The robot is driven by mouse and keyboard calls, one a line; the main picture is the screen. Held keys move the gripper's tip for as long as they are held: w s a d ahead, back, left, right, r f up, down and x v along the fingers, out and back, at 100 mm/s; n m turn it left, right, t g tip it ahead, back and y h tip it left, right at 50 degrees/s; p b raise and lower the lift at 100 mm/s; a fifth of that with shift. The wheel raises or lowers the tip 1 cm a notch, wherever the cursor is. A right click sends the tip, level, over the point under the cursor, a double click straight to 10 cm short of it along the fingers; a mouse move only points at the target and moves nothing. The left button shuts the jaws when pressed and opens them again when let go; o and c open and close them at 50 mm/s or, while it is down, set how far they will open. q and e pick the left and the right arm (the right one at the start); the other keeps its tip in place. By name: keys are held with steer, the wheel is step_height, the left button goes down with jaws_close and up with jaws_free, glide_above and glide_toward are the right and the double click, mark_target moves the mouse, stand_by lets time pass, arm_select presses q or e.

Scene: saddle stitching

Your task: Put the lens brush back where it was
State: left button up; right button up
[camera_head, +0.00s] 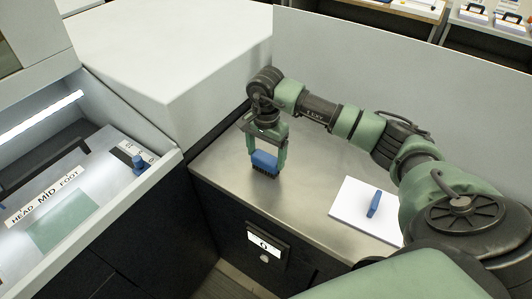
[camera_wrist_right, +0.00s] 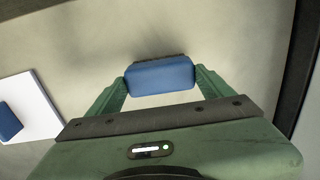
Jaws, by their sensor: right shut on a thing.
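The lens brush (camera_head: 264,161) has a blue block body and dark bristles pointing down. My right gripper (camera_head: 266,158) is shut on its blue body, at the left part of the metal counter. In the right wrist view the blue brush body (camera_wrist_right: 160,75) sits between the two green fingers of my right gripper (camera_wrist_right: 160,82), with the dark bristles along its far edge. The bristles are at or just above the counter top; I cannot tell if they touch. My left gripper is not in view.
On the metal counter (camera_head: 310,200) lies a white sheet (camera_head: 350,213) with a small blue object (camera_head: 374,204) on it. At left is a lit machine bay with a HEAD, MID, FOOT label (camera_head: 45,197) and a blue knob (camera_head: 138,163). A white panel (camera_head: 400,70) stands behind the counter.

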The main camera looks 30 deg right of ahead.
mark_target(266, 157)
steer(key=shift+f, duration=0.15)
steer(key=o, duration=1.1)
steer(key=shift+r, duration=0.4)
steer(key=shift+r+b, duration=1.85)
steer(key=shift+r, duration=3.95)
